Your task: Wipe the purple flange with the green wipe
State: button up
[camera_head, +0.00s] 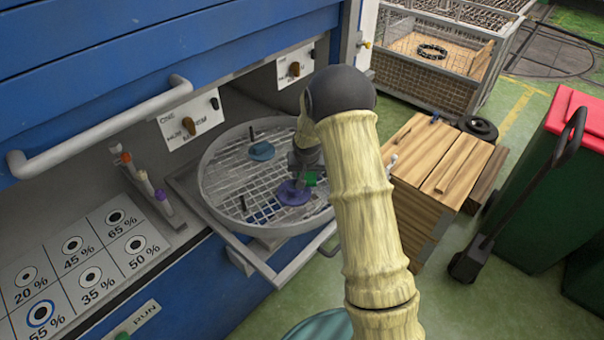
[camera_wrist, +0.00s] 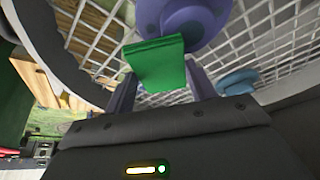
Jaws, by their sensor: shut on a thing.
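The purple flange (camera_head: 293,192) lies on the wire mesh of the round basket (camera_head: 209,180). In the wrist view the flange (camera_wrist: 185,18) is at the top, just beyond my fingertips. My gripper (camera_wrist: 158,85) is shut on the green wipe (camera_wrist: 155,65), which hangs between the two fingers. The wipe's far edge overlaps the flange in the wrist view; whether it touches is hard to tell. In the head view the green wipe (camera_head: 311,178) shows at the flange's right side, and my arm covers much of the gripper.
A blue flange (camera_head: 262,151) lies farther back in the basket, with dark upright pegs (camera_head: 243,203) near the rim. A panel with percent labels (camera_head: 88,270) is at left. A wooden crate (camera_head: 430,170) stands right of my arm.

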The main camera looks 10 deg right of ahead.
jog(key=shift+w+d, duration=0.15)
jog(key=shift+d, duration=0.1)
jog(key=shift+s+a+f+b, duration=0.1)
jog(key=shift+s+a+b, duration=0.55)
jog(key=shift+a, duration=0.45)
jog(key=shift+s+a+b, duration=0.55)
jog(key=shift+s+a, duration=0.2)
jog(key=shift+a, duration=0.3)
jog(key=shift+w+d, duration=0.1)
jog(key=shift+d, duration=0.05)
jog(key=shift+w+d+f+p, duration=0.1)
jog(key=shift+w+d+p, duration=0.25)
jog(key=shift+d, duration=0.3)
jog(key=shift+w+d+p, duration=0.15)
jog(key=shift+w+d, duration=0.35)
jog(key=shift+d, duration=0.2)
jog(key=shift+w+d+f+p, duration=0.1)
jog(key=shift+w+d+p, duration=0.25)
jog(key=shift+d, duration=0.3)
